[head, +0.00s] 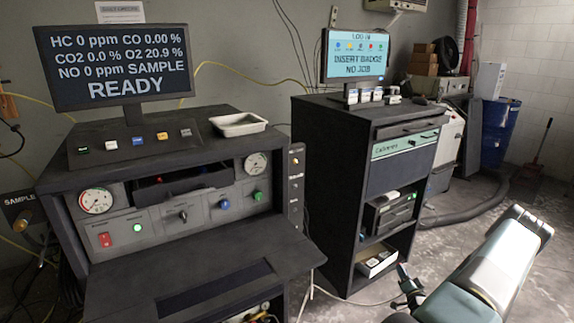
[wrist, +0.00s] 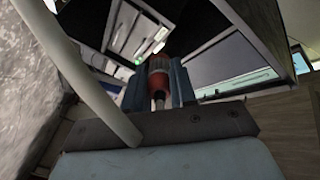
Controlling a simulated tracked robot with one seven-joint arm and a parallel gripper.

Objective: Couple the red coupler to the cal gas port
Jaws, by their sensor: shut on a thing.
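The red coupler (wrist: 158,67) is between the two dark fingers of my gripper (wrist: 157,82) in the wrist view. My gripper is shut on it, and its metal stem points back toward the palm. In the head view my gripper (head: 408,287) is low at the right, in front of the dark cabinet, and the coupler cannot be made out there. I cannot identify the cal gas port. A narrow panel with small fittings (head: 296,175) is on the right side of the analyzer bench (head: 180,245), and more fittings (head: 255,314) show partly below its shelf.
A pale hose or tube (wrist: 80,75) crosses the left of the wrist view. The dark cabinet (head: 340,190) stands right of the bench, with a narrow gap between. A thin cable (head: 345,299) lies on the floor. Open floor (head: 470,235) is at the right. A metal tray (head: 238,124) sits on the bench.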

